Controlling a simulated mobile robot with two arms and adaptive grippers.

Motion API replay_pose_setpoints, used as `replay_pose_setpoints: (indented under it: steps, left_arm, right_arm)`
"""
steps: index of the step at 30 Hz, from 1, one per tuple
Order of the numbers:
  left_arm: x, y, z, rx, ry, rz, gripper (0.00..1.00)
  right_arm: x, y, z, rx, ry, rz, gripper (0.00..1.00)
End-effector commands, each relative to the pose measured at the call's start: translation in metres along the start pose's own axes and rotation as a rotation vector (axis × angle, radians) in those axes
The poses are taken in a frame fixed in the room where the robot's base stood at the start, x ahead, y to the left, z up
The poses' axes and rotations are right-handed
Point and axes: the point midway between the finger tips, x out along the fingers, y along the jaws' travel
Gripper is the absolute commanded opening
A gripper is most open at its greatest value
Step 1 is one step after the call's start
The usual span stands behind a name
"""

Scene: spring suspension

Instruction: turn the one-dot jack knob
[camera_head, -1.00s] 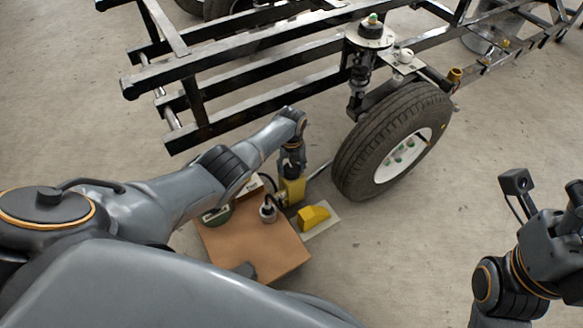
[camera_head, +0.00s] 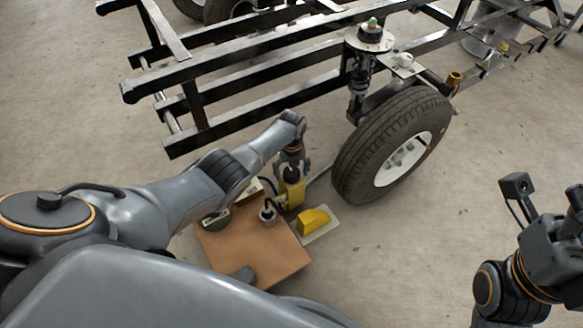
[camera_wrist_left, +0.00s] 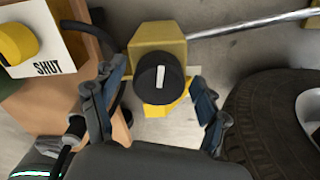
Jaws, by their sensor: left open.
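A yellow block-shaped jack (camera_wrist_left: 158,42) carries a round black knob (camera_wrist_left: 160,78) with a white bar mark in the left wrist view. No single dot can be made out on it. The jack also shows in the head view (camera_head: 294,197), beside the board and left of the wheel. My left gripper (camera_wrist_left: 157,106) is open, its fingers apart on either side of the knob; I cannot tell if they touch it. In the head view my left gripper (camera_head: 291,165) points down at the jack. My right gripper is partly cut off at the right edge of the head view.
A brown box (camera_head: 255,252) stands left of the jack, with a yellow knob (camera_wrist_left: 14,43) by a "SHUT" label. A yellow wedge (camera_head: 312,221) lies on a pale plate. The tyre (camera_head: 362,160) is close on the right; a black frame (camera_head: 240,65) is behind.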

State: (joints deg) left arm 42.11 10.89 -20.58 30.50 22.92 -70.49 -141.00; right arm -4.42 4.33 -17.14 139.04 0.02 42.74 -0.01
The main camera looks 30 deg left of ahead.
Motion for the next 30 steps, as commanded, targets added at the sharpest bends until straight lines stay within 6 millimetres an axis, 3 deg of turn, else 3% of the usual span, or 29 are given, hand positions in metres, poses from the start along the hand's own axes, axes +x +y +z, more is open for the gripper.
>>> replay_pose_setpoints:
  steps: [5, 11, 18, 24, 30]
  left_arm:
    - [-0.009, 0.0, 0.001, -0.001, -0.001, -0.002, 0.75]
    - [-0.033, 0.001, 0.001, 0.001, -0.004, -0.001, 0.75]
    - [-0.081, 0.0, 0.002, 0.001, -0.005, -0.001, 0.75]
    - [-0.109, 0.0, 0.001, 0.001, -0.002, 0.0, 0.75]
    - [-0.119, 0.001, 0.0, 0.0, 0.0, 0.001, 0.75]
  right_arm:
    - [0.0, 0.0, 0.0, 0.0, -0.001, 0.001, 0.64]
    - [0.0, 0.0, 0.001, 0.0, -0.002, 0.001, 0.64]
    - [-0.001, 0.0, 0.001, 0.001, -0.003, 0.002, 0.64]
    - [-0.001, 0.0, 0.001, 0.001, -0.003, 0.002, 0.64]
    - [-0.001, 0.0, 0.001, 0.001, -0.003, 0.002, 0.64]
